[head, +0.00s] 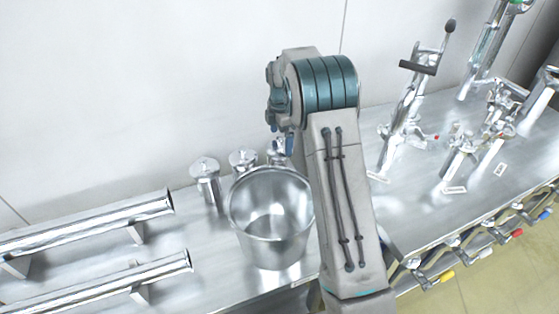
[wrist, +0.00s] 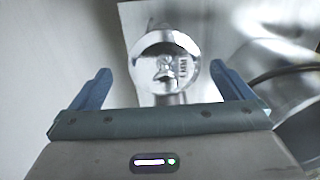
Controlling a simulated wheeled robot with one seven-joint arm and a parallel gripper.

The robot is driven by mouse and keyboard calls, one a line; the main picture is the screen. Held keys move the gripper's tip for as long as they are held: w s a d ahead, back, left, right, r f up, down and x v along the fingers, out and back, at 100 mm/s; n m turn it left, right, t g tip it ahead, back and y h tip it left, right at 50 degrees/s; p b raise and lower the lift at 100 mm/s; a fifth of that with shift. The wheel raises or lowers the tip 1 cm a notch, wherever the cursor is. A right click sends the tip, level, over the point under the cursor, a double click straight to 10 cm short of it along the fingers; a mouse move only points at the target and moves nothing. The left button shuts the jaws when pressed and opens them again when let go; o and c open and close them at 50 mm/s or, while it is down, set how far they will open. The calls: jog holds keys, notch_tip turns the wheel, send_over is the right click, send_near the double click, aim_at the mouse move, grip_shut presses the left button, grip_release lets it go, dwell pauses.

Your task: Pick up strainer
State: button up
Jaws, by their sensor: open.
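A shiny round metal piece (wrist: 165,62) with a knob-like centre, seemingly the strainer, lies between my gripper's (wrist: 160,68) two blue fingers in the wrist view. The fingers are open and stand apart from it on both sides. In the head view my gripper (head: 280,118) points down at the back of the bench. A small metal canister (head: 276,155) shows just under it, partly hidden by the bucket rim and my gripper. I cannot tell how far the fingers are above the piece.
A large metal bucket (head: 262,246) stands in front of the canister. Two more lidded canisters (head: 205,180) (head: 243,160) stand to the left. Two long metal tubes (head: 95,225) lie further left. Metal fittings (head: 405,115) stand on the bench to the right. The wall is close behind.

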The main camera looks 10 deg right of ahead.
aim_at(279, 146)
jog(key=f, duration=0.5)
jog(key=shift+s+a+p, duration=0.3)
jog(key=c, duration=1.8)
jog(key=shift+c, duration=0.2)
jog(key=shift+r, duration=0.2)
